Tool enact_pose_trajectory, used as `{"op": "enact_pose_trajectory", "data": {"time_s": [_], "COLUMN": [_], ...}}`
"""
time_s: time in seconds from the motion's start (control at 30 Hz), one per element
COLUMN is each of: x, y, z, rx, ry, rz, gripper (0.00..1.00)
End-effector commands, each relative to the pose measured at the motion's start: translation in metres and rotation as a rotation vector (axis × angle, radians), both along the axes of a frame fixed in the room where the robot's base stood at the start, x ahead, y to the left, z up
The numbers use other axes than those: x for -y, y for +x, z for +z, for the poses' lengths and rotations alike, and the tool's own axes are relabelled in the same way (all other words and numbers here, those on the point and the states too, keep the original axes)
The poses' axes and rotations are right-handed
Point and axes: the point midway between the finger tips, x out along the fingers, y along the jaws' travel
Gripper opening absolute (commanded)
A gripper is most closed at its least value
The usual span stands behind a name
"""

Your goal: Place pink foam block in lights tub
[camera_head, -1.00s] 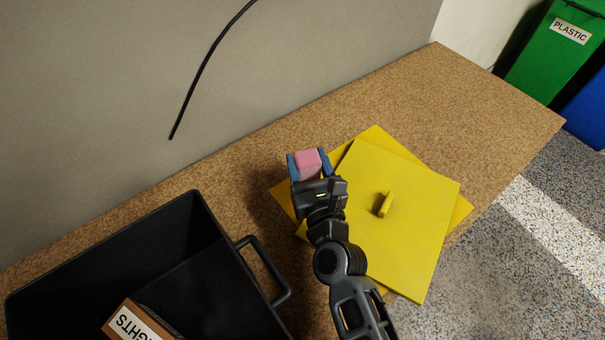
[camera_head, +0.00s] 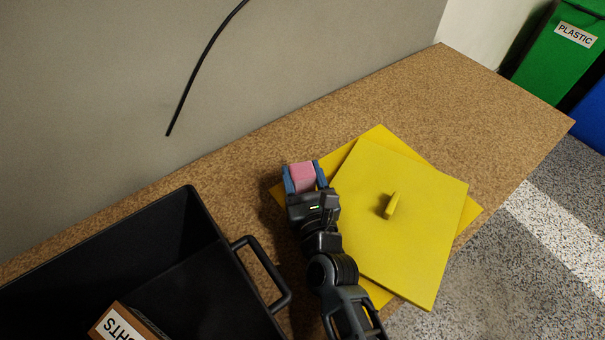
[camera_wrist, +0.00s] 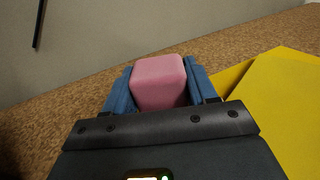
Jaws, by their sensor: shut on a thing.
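The pink foam block (camera_head: 302,177) is held between the blue fingers of my gripper (camera_head: 302,175), in the middle of the head view. In the wrist view the block (camera_wrist: 159,82) fills the gap between both fingers, and my gripper (camera_wrist: 160,88) is shut on it. The lights tub is the black tub (camera_head: 222,262) at the lower left of the head view, left of my gripper. The tub is cut off by the picture edge.
A yellow lidded thing (camera_head: 420,215) with a small handle (camera_head: 391,205) lies right of my gripper on the brown worktop (camera_head: 480,95). The tub's side handle (camera_head: 285,285) sticks out towards my arm. A grey wall (camera_head: 90,110) with a black cable (camera_head: 200,70) stands behind.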

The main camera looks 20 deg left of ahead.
Motion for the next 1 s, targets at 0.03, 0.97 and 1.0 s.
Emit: {"op": "enact_pose_trajectory", "data": {"time_s": [0.03, 0.97, 1.0], "x": [0.0, 0.028, 0.032], "y": [0.0, -0.049, -0.056], "z": [-0.002, 0.0, -0.001], "rx": [0.0, -0.003, -0.003], "ry": [0.0, -0.001, -0.001], "rz": [0.0, 0.0, 0.0], "gripper": [0.57, 0.82, 0.82]}}
